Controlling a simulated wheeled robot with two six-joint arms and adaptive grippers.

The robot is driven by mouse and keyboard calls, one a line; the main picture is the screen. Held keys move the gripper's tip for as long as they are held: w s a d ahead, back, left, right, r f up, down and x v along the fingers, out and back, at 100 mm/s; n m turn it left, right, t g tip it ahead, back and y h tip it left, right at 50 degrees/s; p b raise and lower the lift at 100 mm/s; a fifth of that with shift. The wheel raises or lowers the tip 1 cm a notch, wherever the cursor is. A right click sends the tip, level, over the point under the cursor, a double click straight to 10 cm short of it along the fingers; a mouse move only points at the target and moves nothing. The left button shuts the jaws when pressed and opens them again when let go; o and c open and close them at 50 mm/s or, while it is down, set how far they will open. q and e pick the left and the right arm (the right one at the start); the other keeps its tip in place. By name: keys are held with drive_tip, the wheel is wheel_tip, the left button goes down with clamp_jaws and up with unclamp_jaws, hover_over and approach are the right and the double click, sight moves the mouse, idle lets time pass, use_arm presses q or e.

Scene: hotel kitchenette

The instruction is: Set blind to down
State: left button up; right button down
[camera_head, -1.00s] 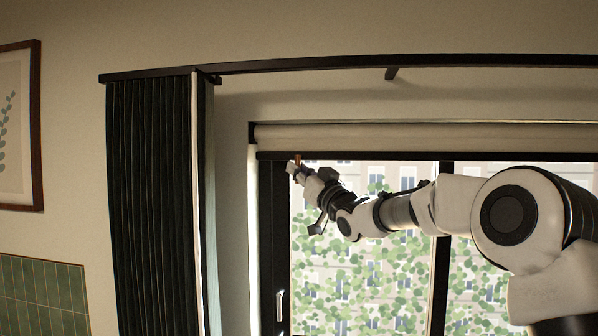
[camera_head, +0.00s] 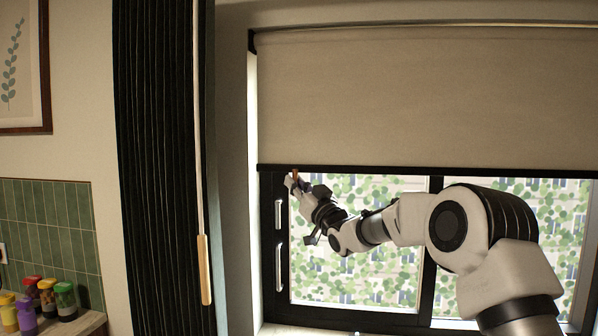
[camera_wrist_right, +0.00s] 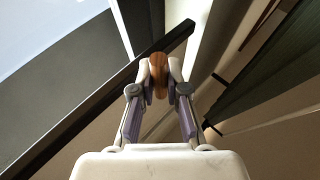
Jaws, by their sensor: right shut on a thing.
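The beige roller blind (camera_head: 420,95) covers the upper part of the window, and its dark bottom bar (camera_head: 400,169) hangs a little below the window's middle height. A small brown wooden pull (camera_head: 295,175) hangs at the bar's left end. My right gripper (camera_head: 293,183) is shut on this pull, just under the bar. In the right wrist view the brown pull (camera_wrist_right: 158,75) sits between the two fingertips, with the dark bar running diagonally behind it. My left gripper is not in view.
A dark pleated curtain (camera_head: 160,170) with a wooden-ended wand (camera_head: 204,270) hangs left of the window. Jars (camera_head: 48,298) stand on the counter at lower left.

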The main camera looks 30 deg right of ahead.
wheel_tip(320, 180, down, 43)
drive_tip(key=b, duration=2.5)
drive_tip(key=shift+r, duration=0.2)
drive_tip(key=c, duration=1.2)
unclamp_jaws()
drive_tip(key=shift+w+a+f, duration=0.1)
drive_tip(key=shift+w+f, duration=0.05)
drive_tip(key=shift+o, duration=0.2)
drive_tip(key=v, duration=1.1)
drive_tip(key=shift+s, duration=0.35)
drive_tip(key=shift+f, duration=0.15)
